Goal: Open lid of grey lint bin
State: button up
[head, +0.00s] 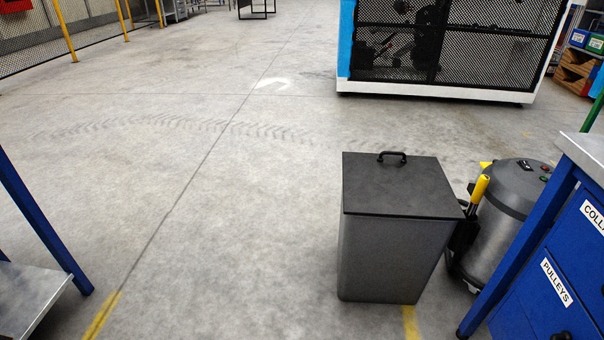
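The grey lint bin (391,258) stands upright on the floor, right of the picture's middle. Its dark flat lid (395,188) lies closed on top. A black arched handle (392,155) sits near the lid's far edge. My gripper is not in view, so its state and place do not show.
A grey and black vacuum-like machine (512,215) with a yellow grip stands close to the bin's right. A blue drawer cabinet (555,285) is at the right edge, a blue-legged bench (40,225) at the left. A meshed machine (450,45) stands behind. Floor (200,190) left of the bin is clear.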

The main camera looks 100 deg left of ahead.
aim_at(386, 184)
jog(key=u, duration=2.8)
jog(key=i+j, duration=0.1)
jog(key=i, duration=0.35)
jog(key=i+j+z, duration=0.1)
jog(key=i, duration=0.35)
jog(key=i+j, duration=0.15)
jog(key=i, duration=0.25)
jog(key=i+j+z, duration=0.15)
jog(key=i, duration=0.3)
jog(key=i+j, duration=0.2)
jog(key=i, duration=0.25)
